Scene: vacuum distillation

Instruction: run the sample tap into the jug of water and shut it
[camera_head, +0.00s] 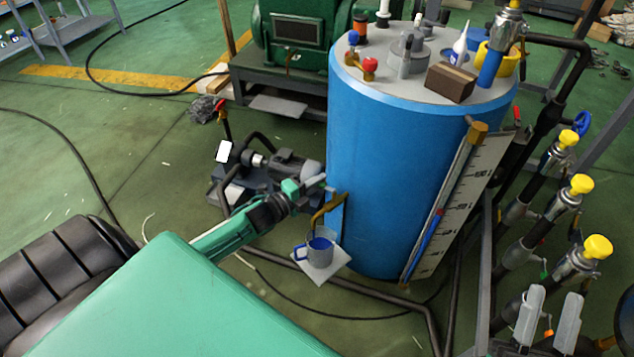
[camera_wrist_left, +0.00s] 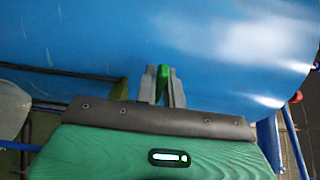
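The blue tank (camera_head: 400,165) stands in the middle of the head view. A brass sample tap (camera_head: 326,210) sticks out low on its left side. A white and blue jug (camera_head: 318,250) stands below the tap on a small pale plate (camera_head: 326,277); its contents are too small to tell. My left gripper (camera_head: 322,186) is at the tank's side, just above the tap. In the left wrist view its fingers (camera_wrist_left: 158,86) are close together around a small green handle (camera_wrist_left: 163,82). My right gripper (camera_head: 548,318) is open and empty at the bottom right.
Yellow-capped valves (camera_head: 580,184) stand on pipes at the right. A level gauge board (camera_head: 462,205) is fixed to the tank's front. A pump (camera_head: 292,165) stands on the floor behind my left gripper. Dark pipes run along the floor below the jug.

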